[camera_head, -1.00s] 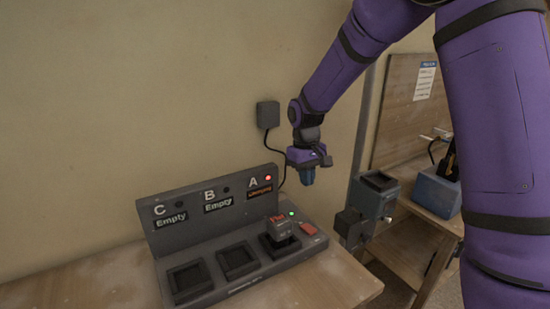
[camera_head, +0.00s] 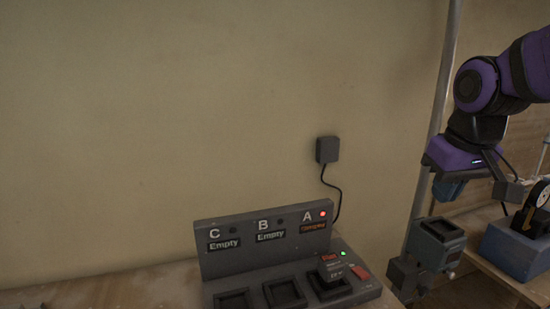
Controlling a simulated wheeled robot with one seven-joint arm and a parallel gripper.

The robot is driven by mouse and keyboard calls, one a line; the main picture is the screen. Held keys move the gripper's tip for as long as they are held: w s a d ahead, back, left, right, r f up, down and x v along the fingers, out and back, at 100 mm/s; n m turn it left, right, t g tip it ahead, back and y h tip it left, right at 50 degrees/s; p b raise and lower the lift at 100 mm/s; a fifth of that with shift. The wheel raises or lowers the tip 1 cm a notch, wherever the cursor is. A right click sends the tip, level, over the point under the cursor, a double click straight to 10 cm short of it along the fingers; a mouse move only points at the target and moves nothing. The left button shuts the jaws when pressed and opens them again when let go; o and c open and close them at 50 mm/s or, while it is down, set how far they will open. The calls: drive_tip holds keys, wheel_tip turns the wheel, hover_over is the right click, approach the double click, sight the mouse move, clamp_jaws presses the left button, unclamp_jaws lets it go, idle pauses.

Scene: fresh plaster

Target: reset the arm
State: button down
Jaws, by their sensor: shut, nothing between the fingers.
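My gripper (camera_head: 448,188) hangs at the right, below my purple wrist. Its blue fingers are shut and hold nothing. It is well right of the grey charging station and above the grey-blue device, apart from both. The charging station (camera_head: 222,262) stands on the table at the bottom, cut off by the lower edge. Its bays C and B look bare, under signs reading "Empty". A dark block with a red label (camera_head: 330,268) sits in bay A, below an orange sign too blurred to read surely.
A grey-blue device (camera_head: 438,240) with a slot on top stands below my gripper. A blue box (camera_head: 515,252) with a black round thing is right of it. A vertical pole (camera_head: 436,130) stands behind. A wall plug (camera_head: 327,150) trails a cable. The wall area left is clear.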

drive_tip(key=s+d+r+m+t, duration=0.1)
drive_tip(key=s+t, duration=0.1)
drive_tip(key=s, duration=1)
drive_tip(key=shift+d+r, duration=0.25)
drive_tip(key=shift+d, duration=0.15)
